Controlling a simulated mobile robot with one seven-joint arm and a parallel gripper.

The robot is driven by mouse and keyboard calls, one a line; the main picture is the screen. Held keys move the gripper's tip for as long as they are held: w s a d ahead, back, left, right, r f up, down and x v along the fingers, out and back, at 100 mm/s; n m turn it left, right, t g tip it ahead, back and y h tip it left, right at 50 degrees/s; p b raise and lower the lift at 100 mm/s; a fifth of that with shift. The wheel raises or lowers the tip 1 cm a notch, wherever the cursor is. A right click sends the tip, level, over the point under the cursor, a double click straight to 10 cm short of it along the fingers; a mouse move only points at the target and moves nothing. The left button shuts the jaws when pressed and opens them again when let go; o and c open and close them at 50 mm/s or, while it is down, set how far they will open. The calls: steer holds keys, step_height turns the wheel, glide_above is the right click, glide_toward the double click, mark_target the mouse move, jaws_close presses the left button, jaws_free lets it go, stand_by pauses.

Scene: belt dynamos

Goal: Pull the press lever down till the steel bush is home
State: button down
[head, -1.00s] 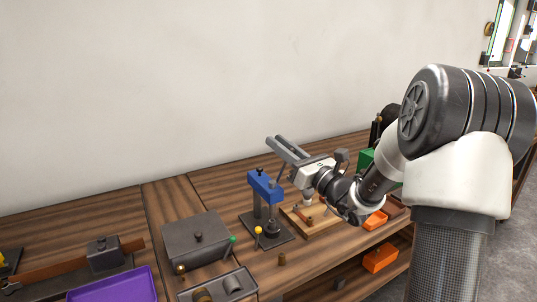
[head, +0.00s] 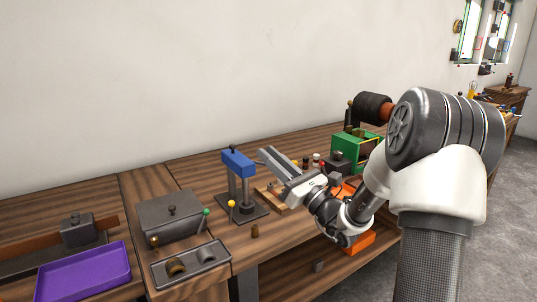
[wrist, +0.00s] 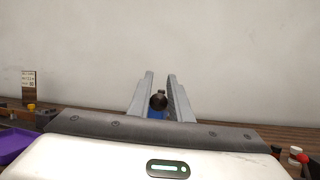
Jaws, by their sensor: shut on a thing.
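A blue patch (wrist: 155,114) of the press shows beyond the knob. I cannot make out the steel bush in the press.
A small brown bush (head: 255,231) stands on the bench in front of the press. A yellow-knobbed pin (head: 231,204) is close by. A grey lidded box (head: 171,216), a grey tray (head: 213,271) and a purple tray (head: 84,272) are to the left. A green box (head: 345,146) stands to the right.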

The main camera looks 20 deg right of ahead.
steer(key=shift+s+a+f+y+b, duration=0.15)
steer(key=shift+s+f+b, duration=0.1)
steer(key=shift+f, duration=0.25)
steer(key=shift+s+d+f+y+b, duration=0.15)
steer(key=shift+s+f+b, duration=0.1)
steer(key=shift+f, duration=0.25)
steer(key=shift+a+f, duration=0.15)
steer(key=shift+s+a+f+n+t+y+b, duration=0.15)
steer(key=shift+s+f+n+t+y+b, duration=0.05)
steer(key=shift+n+t+y+b, duration=0.2)
stand_by(1.8)
steer(key=c, duration=1.6)
jaws_free()
steer(key=shift+s+a+r, duration=0.1)
steer(key=shift+d, duration=0.25)
steer(key=shift+d, duration=0.15)
steer(key=p+v, duration=0.1)
steer(key=v, duration=1.6)
steer(key=shift+s, duration=0.1)
steer(key=shift+c, duration=0.6)
